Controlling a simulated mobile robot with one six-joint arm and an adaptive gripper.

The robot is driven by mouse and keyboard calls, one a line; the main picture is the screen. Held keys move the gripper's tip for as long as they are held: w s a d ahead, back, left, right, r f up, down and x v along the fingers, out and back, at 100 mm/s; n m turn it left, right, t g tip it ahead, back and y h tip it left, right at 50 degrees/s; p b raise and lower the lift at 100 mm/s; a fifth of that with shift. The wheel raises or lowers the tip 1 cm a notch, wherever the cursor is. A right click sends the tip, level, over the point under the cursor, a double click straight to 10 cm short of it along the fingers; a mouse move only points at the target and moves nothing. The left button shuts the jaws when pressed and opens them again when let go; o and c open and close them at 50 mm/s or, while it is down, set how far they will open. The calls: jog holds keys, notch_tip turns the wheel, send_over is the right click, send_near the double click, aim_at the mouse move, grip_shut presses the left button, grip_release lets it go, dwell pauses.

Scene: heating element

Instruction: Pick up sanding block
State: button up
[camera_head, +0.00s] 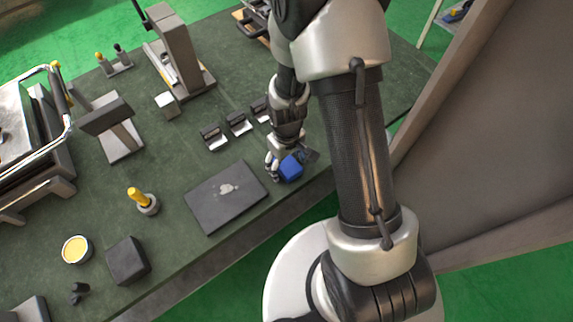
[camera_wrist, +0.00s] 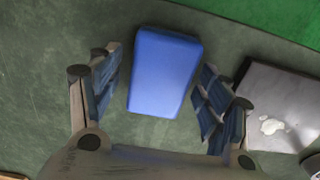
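The sanding block looks to be the blue block (camera_head: 291,167), lying on the dark green table near its front edge, just right of a dark flat plate. In the wrist view the blue block (camera_wrist: 163,72) lies between my two fingers, with a gap on each side. My gripper (camera_wrist: 160,95) is open around it, and no finger clearly touches it. In the head view my gripper (camera_head: 283,160) is right over the block and partly hides it.
A dark flat plate (camera_head: 226,195) lies close beside the block. Several small dark-and-white holders (camera_head: 238,124) stand behind it. A dark cube (camera_head: 127,260), a yellow tin (camera_head: 76,249) and a yellow-handled tool (camera_head: 139,197) stand to the left. A grey panel (camera_head: 490,150) rises at right.

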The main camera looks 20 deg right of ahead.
aim_at(286, 163)
jog(key=c, duration=1)
jog(key=shift+c, duration=0.2)
notch_tip(286, 163, up, 20)
jog(key=p, duration=0.6)
jog(key=shift+p, duration=0.35)
